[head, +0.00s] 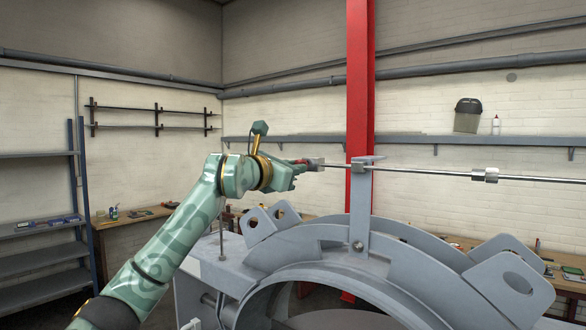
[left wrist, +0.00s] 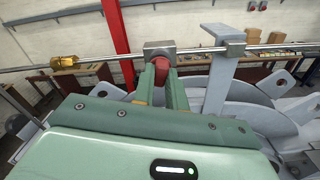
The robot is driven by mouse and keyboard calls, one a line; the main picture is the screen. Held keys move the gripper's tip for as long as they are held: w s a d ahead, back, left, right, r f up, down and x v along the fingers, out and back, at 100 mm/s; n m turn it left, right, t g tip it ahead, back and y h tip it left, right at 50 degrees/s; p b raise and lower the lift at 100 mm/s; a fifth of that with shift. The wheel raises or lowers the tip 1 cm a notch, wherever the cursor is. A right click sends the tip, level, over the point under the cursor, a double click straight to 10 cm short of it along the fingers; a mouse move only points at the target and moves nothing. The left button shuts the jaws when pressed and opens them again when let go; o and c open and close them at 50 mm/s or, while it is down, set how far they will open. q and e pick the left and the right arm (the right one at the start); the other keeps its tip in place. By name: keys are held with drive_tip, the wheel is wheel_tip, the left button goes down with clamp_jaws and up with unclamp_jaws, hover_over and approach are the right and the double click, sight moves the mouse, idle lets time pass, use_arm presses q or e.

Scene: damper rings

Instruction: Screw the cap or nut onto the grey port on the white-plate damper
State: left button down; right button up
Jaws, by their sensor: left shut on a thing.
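My left gripper (head: 298,164) reaches in from the left and is shut on a small red cap (left wrist: 160,62), which shows between its two fingers in the left wrist view. The cap's far end is at the face of a grey metal block (left wrist: 158,48) on the thin rod; the block also shows in the head view (head: 316,164). Cap and block look in contact or nearly so. I cannot tell whether any thread is engaged, and the grey port itself is hidden behind the cap. No white plate can be made out clearly. My right gripper is not in view.
The long thin rod (head: 420,171) runs right past a grey upright bracket (head: 360,205) and carries a hex coupling (head: 485,175). A large grey ring housing with lugs (head: 330,240) stands below. A red column (head: 360,100) rises behind. A brass fitting (left wrist: 65,62) sits on the rod.

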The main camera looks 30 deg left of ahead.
use_arm(q)
drive_tip(key=shift+w+p, duration=0.3)
drive_tip(key=shift+w, duration=0.3)
idle(0.3)
